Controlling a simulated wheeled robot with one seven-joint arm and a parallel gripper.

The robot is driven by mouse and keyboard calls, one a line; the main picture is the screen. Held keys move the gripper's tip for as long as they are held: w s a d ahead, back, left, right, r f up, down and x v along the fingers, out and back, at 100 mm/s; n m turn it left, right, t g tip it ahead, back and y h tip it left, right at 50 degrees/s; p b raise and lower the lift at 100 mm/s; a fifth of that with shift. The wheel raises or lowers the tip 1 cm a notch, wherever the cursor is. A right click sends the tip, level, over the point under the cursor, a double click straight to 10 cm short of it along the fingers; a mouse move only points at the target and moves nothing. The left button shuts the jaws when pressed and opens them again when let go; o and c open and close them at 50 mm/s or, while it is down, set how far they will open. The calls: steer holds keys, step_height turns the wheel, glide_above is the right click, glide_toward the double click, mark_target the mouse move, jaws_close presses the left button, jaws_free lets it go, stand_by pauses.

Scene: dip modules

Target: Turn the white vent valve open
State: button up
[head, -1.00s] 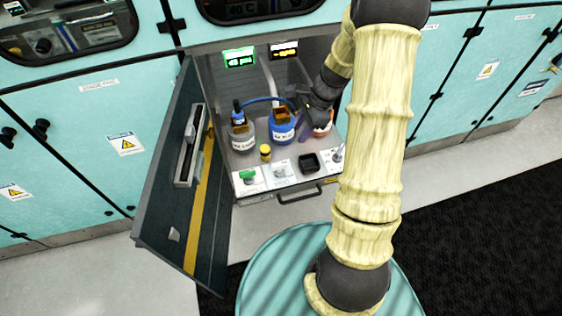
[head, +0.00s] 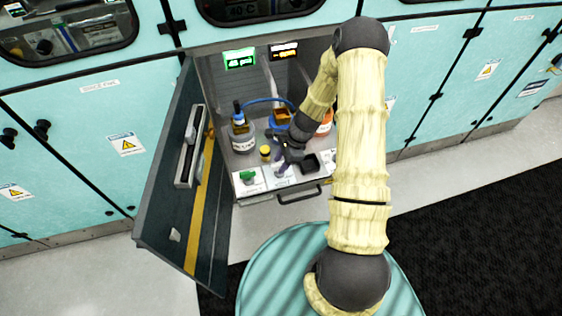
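The white vent valve (head: 279,174) sits on a white plate on the front ledge of the open cabinet, between a green valve and a black square holder. My gripper (head: 281,168) points down at it from above and behind, with purplish fingertips at or just over the valve. The gripper covers most of the valve, so its handle angle is hidden. I cannot tell whether the fingers touch it or how far apart they are.
The green valve (head: 247,177) is left of it and the black square holder (head: 310,163) right. A yellow-capped vial (head: 265,152), a grey bottle (head: 241,137) and an orange bottle (head: 325,123) stand behind. The open cabinet door (head: 180,185) bounds the left side.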

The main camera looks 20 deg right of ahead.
steer(key=shift+a+f, duration=0.1)
steer(key=shift+f, duration=0.15)
jaws_close()
